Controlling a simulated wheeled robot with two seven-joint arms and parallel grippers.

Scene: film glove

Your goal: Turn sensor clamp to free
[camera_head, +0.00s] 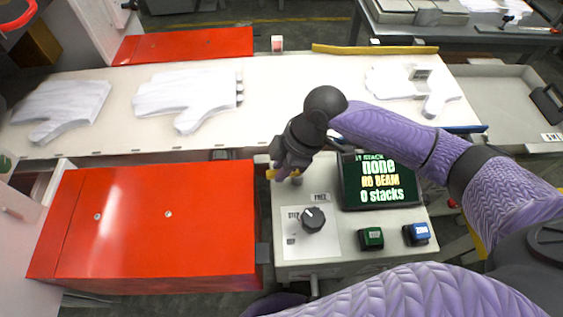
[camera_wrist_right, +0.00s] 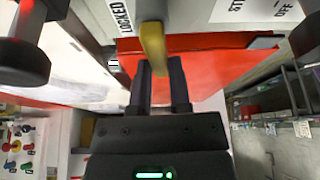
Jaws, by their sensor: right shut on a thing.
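The sensor clamp's yellow handle (camera_head: 272,174) is at the back left corner of the grey control box (camera_head: 300,272). My right gripper (camera_head: 281,168) is shut on this handle, and its wrist hides part of the clamp in the head view. In the right wrist view the yellow handle (camera_wrist_right: 153,45) runs in between the fingertips of my right gripper (camera_wrist_right: 160,68). A LOCKED label (camera_wrist_right: 124,16) lies beside the handle there. A FREE label (camera_head: 320,197) shows right of the clamp in the head view. My left gripper is not in view.
A black knob (camera_head: 313,219), green button (camera_head: 371,238), blue button (camera_head: 416,234) and screen (camera_head: 380,181) are on the box. Red covers (camera_head: 150,225) stand to its left. White gloves (camera_head: 188,95) lie on the conveyor (camera_head: 270,85) behind.

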